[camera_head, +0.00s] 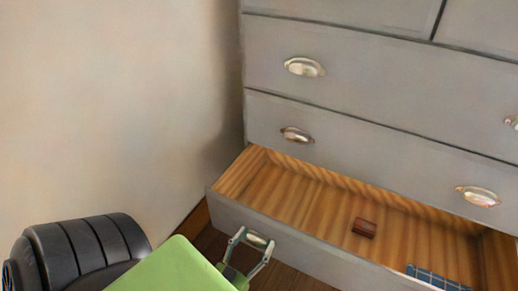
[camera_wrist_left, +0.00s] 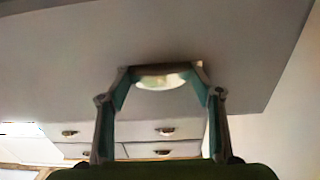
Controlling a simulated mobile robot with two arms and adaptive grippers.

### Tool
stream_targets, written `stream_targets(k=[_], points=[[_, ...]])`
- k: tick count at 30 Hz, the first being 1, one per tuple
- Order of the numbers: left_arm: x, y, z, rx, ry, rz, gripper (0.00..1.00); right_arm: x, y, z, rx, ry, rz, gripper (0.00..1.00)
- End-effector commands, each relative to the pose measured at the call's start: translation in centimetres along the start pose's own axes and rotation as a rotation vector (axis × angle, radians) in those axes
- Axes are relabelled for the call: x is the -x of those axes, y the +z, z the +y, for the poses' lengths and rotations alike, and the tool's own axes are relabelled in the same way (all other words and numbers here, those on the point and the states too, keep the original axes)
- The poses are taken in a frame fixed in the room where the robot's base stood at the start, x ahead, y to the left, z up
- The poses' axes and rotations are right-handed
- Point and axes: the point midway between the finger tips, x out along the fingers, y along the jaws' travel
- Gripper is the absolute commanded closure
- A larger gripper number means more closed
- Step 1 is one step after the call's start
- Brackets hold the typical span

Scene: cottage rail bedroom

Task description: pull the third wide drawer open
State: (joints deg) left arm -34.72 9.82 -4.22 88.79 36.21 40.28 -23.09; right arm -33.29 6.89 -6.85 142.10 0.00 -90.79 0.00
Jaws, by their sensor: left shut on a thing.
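The third wide drawer (camera_head: 310,250) of a grey chest stands pulled out, its wooden inside (camera_head: 320,195) showing. Its front carries a metal cup handle (camera_head: 258,239) near the left end. My left gripper (camera_head: 257,243) is shut on this handle, with a finger at each side. In the left wrist view the handle (camera_wrist_left: 162,82) sits between the two fingertips (camera_wrist_left: 160,74), against the drawer front (camera_wrist_left: 230,50). The right part of the drawer is cut off by the picture edge. My right gripper is out of view.
A small dark red box (camera_head: 364,228) and a blue checked item (camera_head: 438,277) lie in the drawer. The wide drawers above, with cup handles (camera_head: 303,67) (camera_head: 297,134), are shut. A bare wall (camera_head: 110,100) stands to the left. A strip of dark floor (camera_head: 198,228) shows beside the drawer.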

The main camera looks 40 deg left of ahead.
Motion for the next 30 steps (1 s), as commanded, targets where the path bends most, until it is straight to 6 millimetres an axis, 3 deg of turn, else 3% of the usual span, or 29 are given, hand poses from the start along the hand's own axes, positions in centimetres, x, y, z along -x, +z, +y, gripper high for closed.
stream_targets(k=[17, 18, 30], points=[[0.86, 0.00, 0.07, 0.003, 0.000, 0.001, 0.79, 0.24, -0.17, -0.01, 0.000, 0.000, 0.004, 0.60], [0.86, 0.00, 0.07, 0.003, 0.000, 0.001, 0.32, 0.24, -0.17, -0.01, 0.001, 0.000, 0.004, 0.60], [1.28, 0.05, 0.01, 0.001, -0.001, -0.001, 0.32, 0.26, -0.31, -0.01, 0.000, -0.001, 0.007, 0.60]])
